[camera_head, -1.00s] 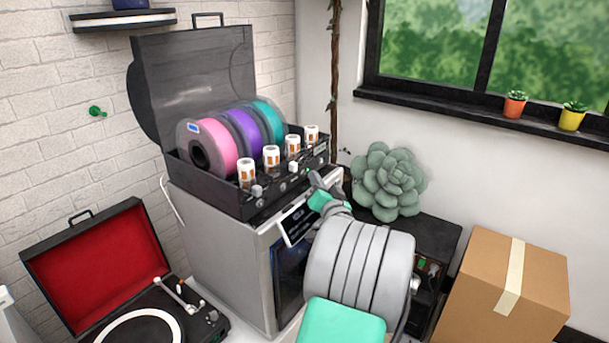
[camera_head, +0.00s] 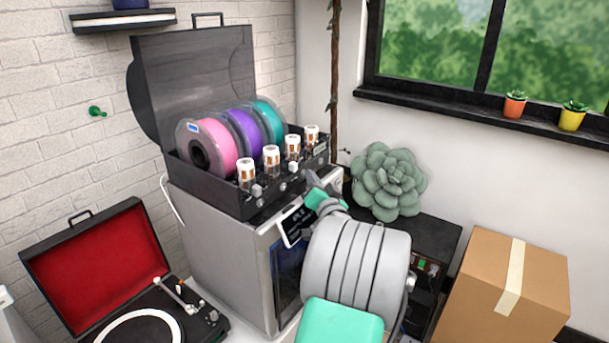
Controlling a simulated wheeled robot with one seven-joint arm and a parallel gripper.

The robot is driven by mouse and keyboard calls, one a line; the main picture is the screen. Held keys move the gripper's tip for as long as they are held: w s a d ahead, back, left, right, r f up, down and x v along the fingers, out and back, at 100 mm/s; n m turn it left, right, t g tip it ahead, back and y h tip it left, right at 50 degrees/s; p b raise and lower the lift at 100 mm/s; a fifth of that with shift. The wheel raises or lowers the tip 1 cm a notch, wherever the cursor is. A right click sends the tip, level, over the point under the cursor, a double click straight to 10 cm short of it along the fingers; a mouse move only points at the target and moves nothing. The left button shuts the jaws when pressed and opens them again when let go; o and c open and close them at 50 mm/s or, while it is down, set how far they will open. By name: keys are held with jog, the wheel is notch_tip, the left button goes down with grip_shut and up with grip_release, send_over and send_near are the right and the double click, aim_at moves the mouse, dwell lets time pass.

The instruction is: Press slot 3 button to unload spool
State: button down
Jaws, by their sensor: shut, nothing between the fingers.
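A black spool unit (camera_head: 232,203) with its lid raised stands on a grey printer-like machine (camera_head: 225,260). It holds a pink spool (camera_head: 222,152), a purple spool (camera_head: 243,132) and a teal spool (camera_head: 268,118). Several white-and-orange cylinders stand along its front, with small pale buttons or knobs (camera_head: 257,190) near them. Slot numbers are too small to read. My gripper (camera_head: 311,177) is shut and empty at the right part of the unit's front panel. I cannot tell whether it touches a button. My arm and gripper hide part of the lower front and the machine's screen.
A red-lined record player (camera_head: 95,262) sits at lower left. A succulent (camera_head: 389,181) stands close right of my gripper on a dark cabinet (camera_head: 440,237). A cardboard box (camera_head: 480,295) is at right. A windowsill (camera_head: 450,108) runs behind.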

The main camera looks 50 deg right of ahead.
jog(key=shift+s+f+b, duration=0.15)
jog(key=shift+s+b, duration=0.25)
jog(key=shift+b, duration=0.05)
jog(key=shift+s, duration=0.2)
jog(key=s+b, duration=0.3)
jog(key=s, duration=0.3)
jog(key=shift+d, duration=0.35)
